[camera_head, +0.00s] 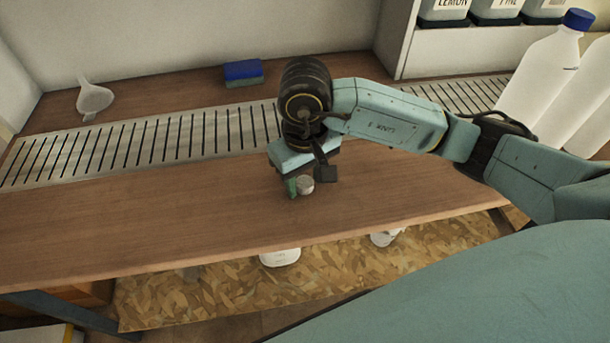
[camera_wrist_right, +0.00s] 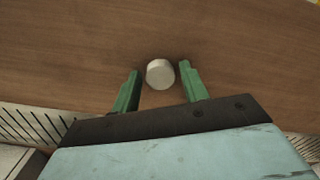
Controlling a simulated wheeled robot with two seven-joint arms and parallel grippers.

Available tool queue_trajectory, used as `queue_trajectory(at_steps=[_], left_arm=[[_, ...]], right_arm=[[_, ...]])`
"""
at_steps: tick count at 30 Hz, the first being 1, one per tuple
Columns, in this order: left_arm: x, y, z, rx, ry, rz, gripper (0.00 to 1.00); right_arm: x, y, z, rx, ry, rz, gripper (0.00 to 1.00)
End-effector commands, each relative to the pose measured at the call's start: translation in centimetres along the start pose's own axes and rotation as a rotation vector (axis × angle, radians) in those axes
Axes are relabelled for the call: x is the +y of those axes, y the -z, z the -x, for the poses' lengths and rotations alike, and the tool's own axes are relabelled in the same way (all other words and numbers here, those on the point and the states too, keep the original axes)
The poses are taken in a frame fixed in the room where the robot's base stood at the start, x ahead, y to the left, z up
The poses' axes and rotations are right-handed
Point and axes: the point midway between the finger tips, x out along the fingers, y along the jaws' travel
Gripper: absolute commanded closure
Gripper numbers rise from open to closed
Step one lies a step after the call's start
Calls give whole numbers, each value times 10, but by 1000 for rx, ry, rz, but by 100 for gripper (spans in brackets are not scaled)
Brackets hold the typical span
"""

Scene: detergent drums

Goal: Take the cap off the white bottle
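A tall white bottle (camera_head: 540,78) stands at the far right in the head view, with a blue cap (camera_head: 578,19) on its top. A small round off-white cap-like piece (camera_head: 305,185) is at my right gripper (camera_head: 298,187), over the wooden board. In the right wrist view this piece (camera_wrist_right: 160,74) sits between the green fingertips of my right gripper (camera_wrist_right: 160,72), with a narrow gap on each side. The right gripper is open, pointing down. I cannot tell whether the piece rests on the board. My left gripper is not in view.
Another white bottle (camera_head: 590,110) stands beside the blue-capped one. A funnel (camera_head: 94,98) and a blue sponge (camera_head: 243,73) lie behind the slotted metal strip (camera_head: 180,137). White containers (camera_head: 280,257) show below the front edge. The board (camera_head: 130,220) is clear at left.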

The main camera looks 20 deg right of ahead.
Motion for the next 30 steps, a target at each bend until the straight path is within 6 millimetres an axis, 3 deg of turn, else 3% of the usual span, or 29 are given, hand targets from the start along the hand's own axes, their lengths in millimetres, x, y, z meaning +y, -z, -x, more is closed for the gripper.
queue_trajectory(at_steps=[14, 24, 30], left_arm=[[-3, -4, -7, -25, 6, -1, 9], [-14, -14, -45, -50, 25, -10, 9], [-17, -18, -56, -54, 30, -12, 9]], right_arm=[[0, 0, 5, 0, 0, 0, 49], [0, 1, 63, 3, 0, 0, 49], [0, 0, 77, 0, 0, 0, 49]])
